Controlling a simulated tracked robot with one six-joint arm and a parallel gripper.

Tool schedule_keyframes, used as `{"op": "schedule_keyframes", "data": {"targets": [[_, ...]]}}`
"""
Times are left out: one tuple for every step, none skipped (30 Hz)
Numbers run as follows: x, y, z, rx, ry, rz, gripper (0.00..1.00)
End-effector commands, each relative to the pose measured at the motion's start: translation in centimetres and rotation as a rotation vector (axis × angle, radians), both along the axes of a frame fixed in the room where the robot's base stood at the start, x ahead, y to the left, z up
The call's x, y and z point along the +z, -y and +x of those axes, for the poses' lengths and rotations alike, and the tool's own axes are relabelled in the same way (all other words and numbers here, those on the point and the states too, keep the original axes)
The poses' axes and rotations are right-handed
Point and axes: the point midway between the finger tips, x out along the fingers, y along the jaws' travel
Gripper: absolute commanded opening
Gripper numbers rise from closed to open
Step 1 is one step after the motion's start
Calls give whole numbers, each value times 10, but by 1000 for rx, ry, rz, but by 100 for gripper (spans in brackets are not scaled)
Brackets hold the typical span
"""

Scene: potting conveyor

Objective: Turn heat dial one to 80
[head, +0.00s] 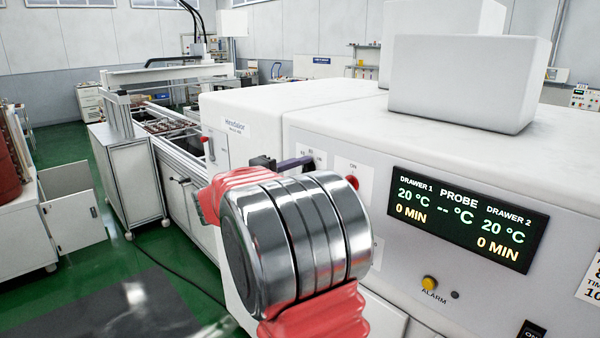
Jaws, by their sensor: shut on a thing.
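The white heating cabinet (262,133) fills the right side, and its display (467,218) reads 20 °C and 0 MIN for both drawer 1 and drawer 2. The probe reading is dashes. A small white dial label (312,156) with numbers sits on the cabinet's front. My gripper (291,164) shows only as a dark piece in front of this label, with the rest behind my silver and red arm. It is shut on heat dial one at the label. The dial itself is hidden, so I cannot tell its setting.
A red knob (352,182) sits just right of the gripper, under an ON label. A yellow alarm button (429,283) and a black switch (530,331) are lower right. White boxes (462,85) stand on top.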

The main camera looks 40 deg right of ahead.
Motion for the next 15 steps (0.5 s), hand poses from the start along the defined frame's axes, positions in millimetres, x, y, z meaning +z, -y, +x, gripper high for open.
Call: {"op": "schedule_keyframes", "data": {"targets": [[-5,0,-1,-4,-4,6,10],[-5,0,-1,-4,-4,7,10],[-5,0,-1,-4,-4,7,10],[-5,0,-1,-4,-4,7,10],[-5,0,-1,-4,-4,7,10],[-5,0,-1,-5,-5,7,10],[-5,0,-2,-5,-5,7,10],[-5,0,-2,-5,-5,7,10],[-5,0,-2,-5,-6,8,10],[-5,0,-2,-5,-6,8,34],[-5,0,-2,-5,-6,8,36],[-5,0,-1,-5,-6,7,39],[-5,0,-1,-4,-6,7,41],[-5,0,-1,-4,-5,7,43],[-4,0,-1,-4,-5,6,46]]}}
